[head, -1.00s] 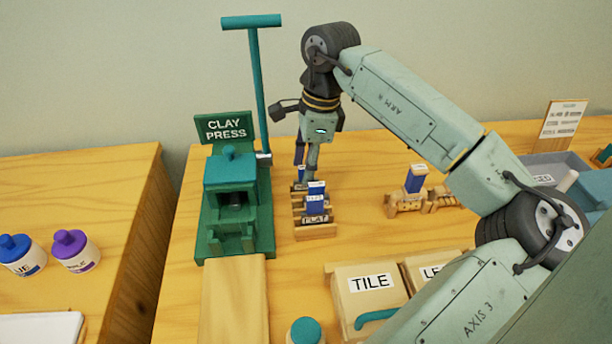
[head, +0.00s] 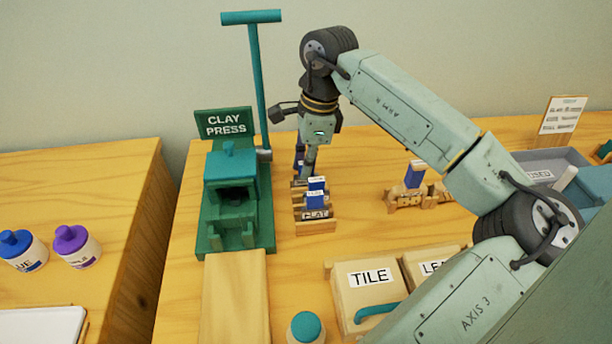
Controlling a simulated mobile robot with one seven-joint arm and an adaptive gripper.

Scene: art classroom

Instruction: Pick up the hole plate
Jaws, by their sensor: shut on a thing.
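My gripper (head: 306,172) points down over the rear of the rack, behind that plate. It is shut on a plate there, which I take to be the hole plate. The fingers and the front plate hide most of it, and its label cannot be read. I cannot tell whether it is clear of its slot.
The green clay press (head: 232,205) with its tall handle stands close on the left. Another wooden holder with a blue piece (head: 415,176) stands to the right. A TILE box (head: 362,303) and a teal-topped jar (head: 305,328) are in front. Bare table lies between the holders.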

